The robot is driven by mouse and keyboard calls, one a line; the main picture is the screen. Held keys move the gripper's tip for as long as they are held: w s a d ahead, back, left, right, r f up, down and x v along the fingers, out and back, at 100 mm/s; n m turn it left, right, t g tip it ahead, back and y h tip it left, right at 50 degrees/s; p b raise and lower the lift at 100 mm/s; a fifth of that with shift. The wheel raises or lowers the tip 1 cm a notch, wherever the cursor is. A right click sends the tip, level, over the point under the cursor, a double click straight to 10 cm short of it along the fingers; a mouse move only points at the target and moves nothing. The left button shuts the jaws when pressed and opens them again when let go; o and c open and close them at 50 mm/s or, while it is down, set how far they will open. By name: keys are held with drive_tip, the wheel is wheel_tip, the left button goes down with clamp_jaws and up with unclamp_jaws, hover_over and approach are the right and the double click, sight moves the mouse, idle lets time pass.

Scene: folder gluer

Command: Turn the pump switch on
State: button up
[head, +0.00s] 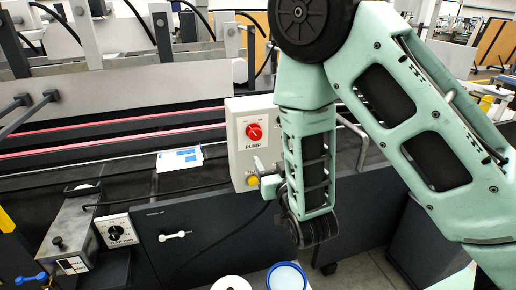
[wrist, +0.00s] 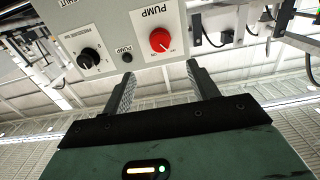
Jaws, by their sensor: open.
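My gripper (head: 265,174) is in front of the box, lower than the knob in the head view. In the wrist view my gripper (wrist: 161,69) is open and empty. Its two fingers point toward the panel, and the knob shows beyond the gap between their tips, not gripped. The exact distance is unclear.
A small black button (wrist: 127,58) and a black knob (wrist: 89,58) are also on the panel. A yellow button (head: 252,180) is low on the box near my gripper. A blue-and-white packet (head: 180,159) lies left of the box. A metal rail stands right of it.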

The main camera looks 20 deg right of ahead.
sight(256, 136)
drive_tip(key=w+p, duration=0.5)
drive_tip(key=w, duration=0.6)
drive_tip(key=shift+w+r, duration=0.1)
drive_tip(key=shift+r, duration=0.05)
drive_tip(key=shift+w, duration=0.65)
drive_tip(key=c, duration=1)
